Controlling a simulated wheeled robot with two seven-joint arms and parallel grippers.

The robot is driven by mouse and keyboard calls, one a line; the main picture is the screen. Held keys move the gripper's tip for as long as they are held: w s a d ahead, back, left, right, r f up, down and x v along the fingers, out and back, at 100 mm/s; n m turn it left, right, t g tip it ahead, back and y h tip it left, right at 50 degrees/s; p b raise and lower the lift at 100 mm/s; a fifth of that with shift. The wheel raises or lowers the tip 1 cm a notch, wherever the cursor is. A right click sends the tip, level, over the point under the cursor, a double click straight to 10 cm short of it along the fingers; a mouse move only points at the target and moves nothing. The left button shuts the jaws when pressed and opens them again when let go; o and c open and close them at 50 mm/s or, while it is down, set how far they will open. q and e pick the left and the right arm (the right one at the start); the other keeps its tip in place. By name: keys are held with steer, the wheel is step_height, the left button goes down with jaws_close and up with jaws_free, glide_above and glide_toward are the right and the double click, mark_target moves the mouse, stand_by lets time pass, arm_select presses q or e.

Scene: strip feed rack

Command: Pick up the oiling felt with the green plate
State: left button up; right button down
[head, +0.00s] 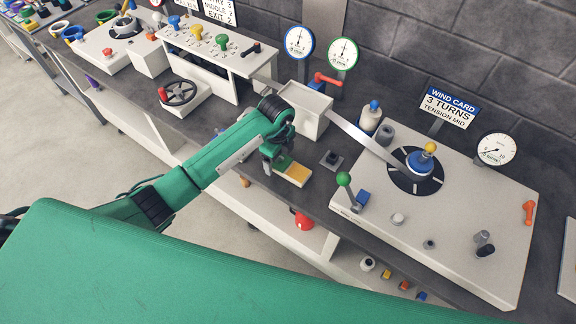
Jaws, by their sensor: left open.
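The oiling felt (296,175) is a small pale block with a yellow top, lying near the front edge of the dark bench. Its green plate (284,163) shows at the end nearest my arm. My left gripper (271,165) is open and points down at the green plate's end, beside or just over it. The arm hides part of this, so I cannot tell whether the fingers touch the plate. My right gripper is not in view.
A small dark block (331,159) sits right of the felt.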

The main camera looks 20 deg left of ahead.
arm_select(q)
steer(key=c, duration=1.1)
steer(key=shift+r, duration=0.15)
steer(key=shift+c, duration=0.2)
step_height(320, 180, up, 10)
steer(key=shift+w+f+b, duration=0.1)
steer(key=shift+f+b, duration=0.05)
steer(key=shift+b, duration=1.1)
step_height(320, 180, up, 10)
steer(key=p, duration=0.1)
